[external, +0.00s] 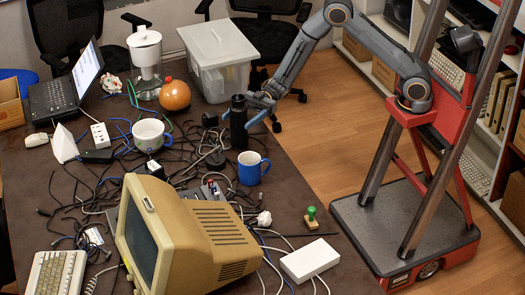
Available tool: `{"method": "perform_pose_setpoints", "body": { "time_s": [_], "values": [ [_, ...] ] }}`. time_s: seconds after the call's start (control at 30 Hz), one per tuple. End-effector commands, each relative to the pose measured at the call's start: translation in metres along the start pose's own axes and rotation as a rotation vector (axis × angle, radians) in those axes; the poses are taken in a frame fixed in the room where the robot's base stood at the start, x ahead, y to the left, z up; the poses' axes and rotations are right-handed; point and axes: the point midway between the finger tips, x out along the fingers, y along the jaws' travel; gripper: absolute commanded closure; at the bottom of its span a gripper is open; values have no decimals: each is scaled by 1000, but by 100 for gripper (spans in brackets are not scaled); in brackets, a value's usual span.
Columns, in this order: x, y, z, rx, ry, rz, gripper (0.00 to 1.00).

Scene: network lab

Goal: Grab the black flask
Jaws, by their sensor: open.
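The black flask (238,124) stands upright near the right side of the dark table, just behind a blue mug. My gripper (247,118) is open at the flask, low over the table, reaching in from the right. My arm hides nothing of the flask's front.
The blue mug (252,168) stands close in front of the flask. A lidded clear box (219,62), an orange pumpkin-like ball (175,95) and a white-blue cup (149,134) are nearby. Tangled cables (196,165) and an old monitor (190,240) crowd the table (310,180).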

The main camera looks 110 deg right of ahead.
Motion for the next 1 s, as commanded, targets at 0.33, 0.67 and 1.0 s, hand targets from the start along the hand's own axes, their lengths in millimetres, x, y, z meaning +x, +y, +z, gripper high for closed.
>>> {"method": "perform_pose_setpoints", "body": {
  "time_s": [0.33, 0.67, 1.0],
  "values": [
    [44, -1, 4, 0, -1, 0, 30],
    [46, 0, 4, 1, -2, 1, 47],
    [46, 0, 3, -1, 0, 1, 93]
  ]
}}
